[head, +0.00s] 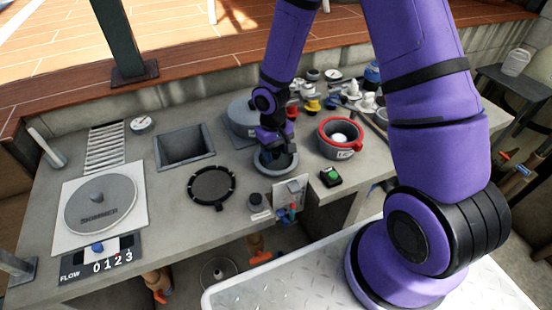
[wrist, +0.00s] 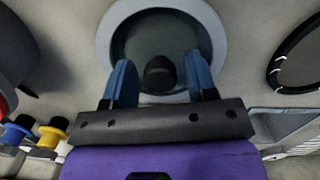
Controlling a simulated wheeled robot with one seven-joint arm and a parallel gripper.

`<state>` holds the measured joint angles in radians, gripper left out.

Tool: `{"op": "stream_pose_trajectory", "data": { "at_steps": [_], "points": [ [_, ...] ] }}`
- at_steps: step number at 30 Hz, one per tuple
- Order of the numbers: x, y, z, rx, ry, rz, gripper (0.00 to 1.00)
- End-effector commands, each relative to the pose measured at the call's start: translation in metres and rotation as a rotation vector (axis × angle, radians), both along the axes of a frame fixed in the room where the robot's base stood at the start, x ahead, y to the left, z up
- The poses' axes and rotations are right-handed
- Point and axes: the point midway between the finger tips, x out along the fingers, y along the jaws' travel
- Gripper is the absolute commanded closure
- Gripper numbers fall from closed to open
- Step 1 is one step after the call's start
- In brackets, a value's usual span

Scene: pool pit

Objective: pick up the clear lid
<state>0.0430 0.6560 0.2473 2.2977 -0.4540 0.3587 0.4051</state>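The clear lid (wrist: 145,38) shows in the wrist view as a dark see-through disc with a black knob (wrist: 159,72) on it, inside a round grey rim (wrist: 216,35). In the head view the grey round vessel (head: 275,170) stands mid-counter, partly hidden by my gripper (head: 276,145). In the wrist view my gripper (wrist: 160,82) is open, with one blue finger on each side of the knob. Gaps show between the fingers and the knob. I cannot tell the exact height of the fingertips.
A black ring (head: 233,186) lies left of the vessel. A red-rimmed pot (head: 322,144) stands to the right, a grey round container (head: 241,117) behind. A dark device with a green screen (head: 331,177) and a valve box (head: 291,190) are near the front edge. A square basin (head: 184,147) is farther left.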

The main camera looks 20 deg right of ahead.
Motion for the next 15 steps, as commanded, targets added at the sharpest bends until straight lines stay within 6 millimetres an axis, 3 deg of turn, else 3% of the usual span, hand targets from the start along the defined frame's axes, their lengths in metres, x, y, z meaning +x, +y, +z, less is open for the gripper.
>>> {"op": "stream_pose_trajectory", "data": {
  "at_steps": [1, 6, 15],
  "points": [
    [0.0, 0.0, 0.0001, 0.0, 0.0, 0.0, 0.6],
    [0.0, 0.0, 0.0002, 0.0, 0.0, 0.0, 0.96],
    [0.0003, 0.0003, 0.0012, 0.0, -0.001, 0.0, 0.96]
  ]
}}
